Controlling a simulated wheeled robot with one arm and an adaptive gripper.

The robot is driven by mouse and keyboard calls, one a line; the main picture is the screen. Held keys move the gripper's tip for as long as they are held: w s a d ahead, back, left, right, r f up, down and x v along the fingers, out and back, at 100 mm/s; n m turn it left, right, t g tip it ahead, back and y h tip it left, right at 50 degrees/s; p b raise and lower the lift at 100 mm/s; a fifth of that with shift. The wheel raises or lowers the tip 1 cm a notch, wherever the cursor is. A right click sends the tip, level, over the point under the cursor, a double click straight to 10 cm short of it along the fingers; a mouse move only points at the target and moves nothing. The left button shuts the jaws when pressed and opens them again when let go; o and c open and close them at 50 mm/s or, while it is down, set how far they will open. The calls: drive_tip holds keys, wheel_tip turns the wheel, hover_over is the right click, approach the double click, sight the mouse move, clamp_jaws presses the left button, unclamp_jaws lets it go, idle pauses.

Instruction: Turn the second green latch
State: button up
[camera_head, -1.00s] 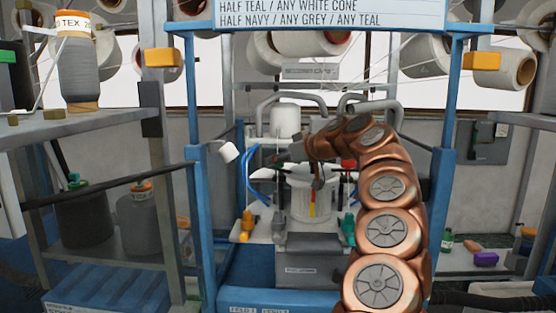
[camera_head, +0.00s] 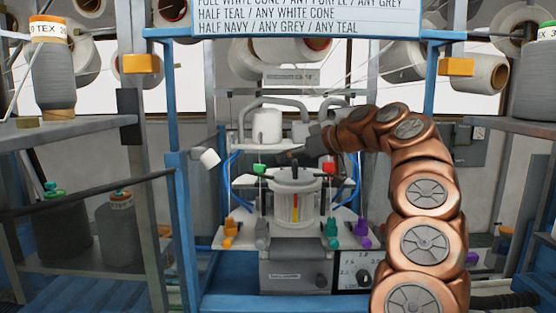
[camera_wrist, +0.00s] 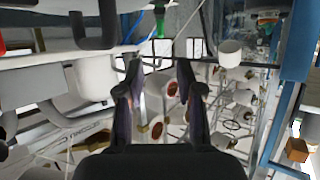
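A small green part (camera_head: 260,168) tops a thin upright at the left of the white machine, left of a red one (camera_head: 329,168). A green part (camera_wrist: 159,20) also shows near the top of the wrist view, beyond my fingers. A teal-green peg (camera_head: 331,232) stands at the machine's front right. I cannot tell which is the second green latch.
An orange peg (camera_head: 230,230) and a purple peg (camera_head: 363,232) stand at the machine's front. Blue frame posts (camera_head: 182,220) flank the bay. A shelf (camera_head: 70,130) with a yarn cone is at left. Grey pipes (camera_head: 280,103) run behind the machine.

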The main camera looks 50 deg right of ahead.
drive_tip(key=shift+s+r, duration=0.2)
drive_tip(key=shift+s, duration=0.3)
